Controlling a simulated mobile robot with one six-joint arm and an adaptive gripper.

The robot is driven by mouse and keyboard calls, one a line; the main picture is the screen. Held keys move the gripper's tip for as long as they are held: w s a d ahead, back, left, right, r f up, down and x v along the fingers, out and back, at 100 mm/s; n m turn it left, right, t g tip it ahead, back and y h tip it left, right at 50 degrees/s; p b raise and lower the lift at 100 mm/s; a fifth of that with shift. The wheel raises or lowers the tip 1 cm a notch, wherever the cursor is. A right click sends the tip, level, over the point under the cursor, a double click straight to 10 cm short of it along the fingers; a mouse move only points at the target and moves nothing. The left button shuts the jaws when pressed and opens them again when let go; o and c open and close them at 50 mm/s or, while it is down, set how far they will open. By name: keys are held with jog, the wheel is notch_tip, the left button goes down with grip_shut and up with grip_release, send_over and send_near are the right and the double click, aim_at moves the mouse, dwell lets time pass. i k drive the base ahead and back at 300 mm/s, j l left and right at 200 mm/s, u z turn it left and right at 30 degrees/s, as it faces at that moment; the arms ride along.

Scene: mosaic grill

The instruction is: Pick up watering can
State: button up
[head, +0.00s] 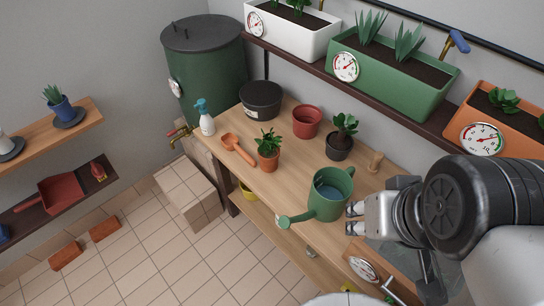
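The green watering can (326,205) stands upright on the wooden bench, right of its middle. Its spout points to the lower left and its top opening shows a bluish inside. My gripper (353,218) is just to the right of the can, low beside its body, with the fingertips pointing at it. The two fingers are apart with a gap between them, and nothing shows held. I cannot tell whether a fingertip touches the can. Its handle is not clearly visible.
The wooden bench (230,168) also bears a potted plant (268,148), a red pot (307,121), a dark pot with a plant (340,145), an orange trowel (238,149) and a spray bottle (205,119). A shelf with planters (390,85) runs above. Tiled floor lies left.

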aim_at(332, 188)
jog(key=i+j+z, duration=0.25)
jog(key=z, duration=0.15)
jog(key=i+j+z, duration=0.15)
jog(key=j+z, duration=0.25)
